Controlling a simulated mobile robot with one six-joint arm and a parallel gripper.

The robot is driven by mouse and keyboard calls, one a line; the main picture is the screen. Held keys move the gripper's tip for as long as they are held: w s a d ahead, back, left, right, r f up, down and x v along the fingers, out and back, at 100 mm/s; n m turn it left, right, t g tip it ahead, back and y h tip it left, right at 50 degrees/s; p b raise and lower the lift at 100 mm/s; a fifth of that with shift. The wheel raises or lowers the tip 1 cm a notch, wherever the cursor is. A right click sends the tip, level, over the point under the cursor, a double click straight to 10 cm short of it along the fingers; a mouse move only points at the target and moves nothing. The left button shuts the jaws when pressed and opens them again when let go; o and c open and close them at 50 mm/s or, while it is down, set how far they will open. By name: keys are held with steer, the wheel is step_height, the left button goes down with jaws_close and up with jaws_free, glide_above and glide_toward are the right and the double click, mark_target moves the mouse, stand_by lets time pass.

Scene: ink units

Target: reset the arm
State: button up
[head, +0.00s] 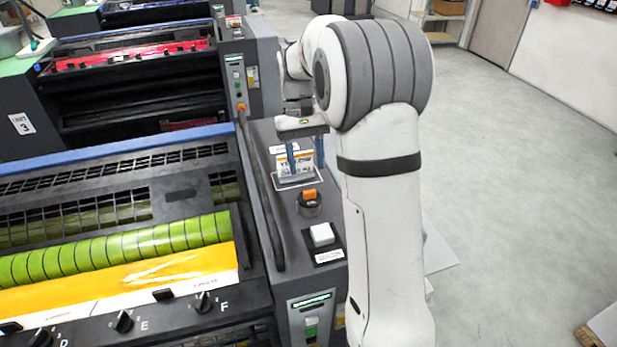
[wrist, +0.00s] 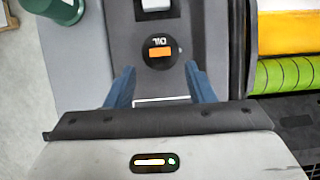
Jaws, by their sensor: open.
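My gripper (head: 305,172) hangs over the grey console on the right side of the ink unit, its two blue fingers pointing down. It is open, with the fingers apart in the wrist view (wrist: 160,75). In the head view a white and orange labelled item (head: 303,160) shows between and behind the fingers, at a white-outlined spot. I cannot tell whether the fingers touch it. In the wrist view only part of the white outline shows between the fingers; my gripper's body hides the rest. My white arm stands right of the console.
A round black knob with an orange top (head: 309,196) and a white block (head: 321,234) sit nearer on the console. Green rollers (head: 120,248) and a yellow sheet (head: 150,280) lie left. Another ink unit stands behind. Open floor (head: 520,190) lies to the right.

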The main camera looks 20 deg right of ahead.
steer(key=shift+w+r, duration=0.25)
steer(key=shift+r, duration=0.4)
steer(key=s+a+t, duration=0.2)
steer(key=s+t, duration=0.5)
steer(key=s, duration=1.6)
steer(key=shift+a+r+t, duration=0.35)
steer(key=shift+t, duration=0.05)
